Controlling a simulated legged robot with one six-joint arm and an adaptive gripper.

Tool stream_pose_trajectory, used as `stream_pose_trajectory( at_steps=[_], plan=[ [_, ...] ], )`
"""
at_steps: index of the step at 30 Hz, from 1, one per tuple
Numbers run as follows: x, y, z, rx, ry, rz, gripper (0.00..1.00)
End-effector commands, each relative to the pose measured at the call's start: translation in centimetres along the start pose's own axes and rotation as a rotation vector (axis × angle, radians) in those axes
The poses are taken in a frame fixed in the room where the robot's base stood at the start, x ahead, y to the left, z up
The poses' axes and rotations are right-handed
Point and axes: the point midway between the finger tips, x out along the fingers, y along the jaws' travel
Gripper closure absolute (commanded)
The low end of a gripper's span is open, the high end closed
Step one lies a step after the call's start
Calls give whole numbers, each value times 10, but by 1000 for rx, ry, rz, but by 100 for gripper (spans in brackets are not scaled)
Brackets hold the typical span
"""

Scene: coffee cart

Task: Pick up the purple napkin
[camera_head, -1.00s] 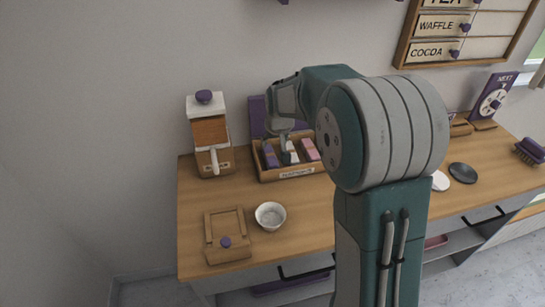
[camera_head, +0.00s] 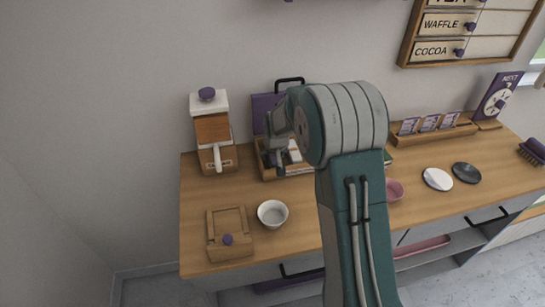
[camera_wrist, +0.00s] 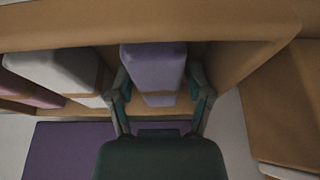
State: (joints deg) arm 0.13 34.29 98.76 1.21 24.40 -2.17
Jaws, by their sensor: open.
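The purple napkin (camera_wrist: 153,65) stands in a compartment of the wooden napkin box (camera_head: 264,171). In the wrist view, my gripper (camera_wrist: 160,97) is open, with one finger on each side of the napkin. The fingers look very near its sides; I cannot tell whether they touch. In the head view, my gripper (camera_head: 279,152) points down over the left part of the box and hides most of the napkin. A white napkin (camera_wrist: 55,70) and a pink one (camera_wrist: 30,95) lie to the left in the wrist view.
A dispenser with a purple knob (camera_head: 211,130) stands left of the box. A purple board (camera_head: 262,112) is behind it. A white bowl (camera_head: 272,213) and a wooden tray (camera_head: 229,245) are in front. A pink bowl (camera_head: 394,189) stands to the right.

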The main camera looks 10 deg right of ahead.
Motion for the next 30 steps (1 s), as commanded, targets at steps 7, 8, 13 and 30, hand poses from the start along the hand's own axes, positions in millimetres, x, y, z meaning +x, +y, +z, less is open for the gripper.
stream_pose_trajectory(
  at_steps=[7,8,13,30],
  plan=[
    [0,0,0,0,0,0,34],
    [0,0,0,0,0,0,34],
    [2,0,1,0,0,0,34],
    [4,0,2,0,0,0,85]
  ],
)
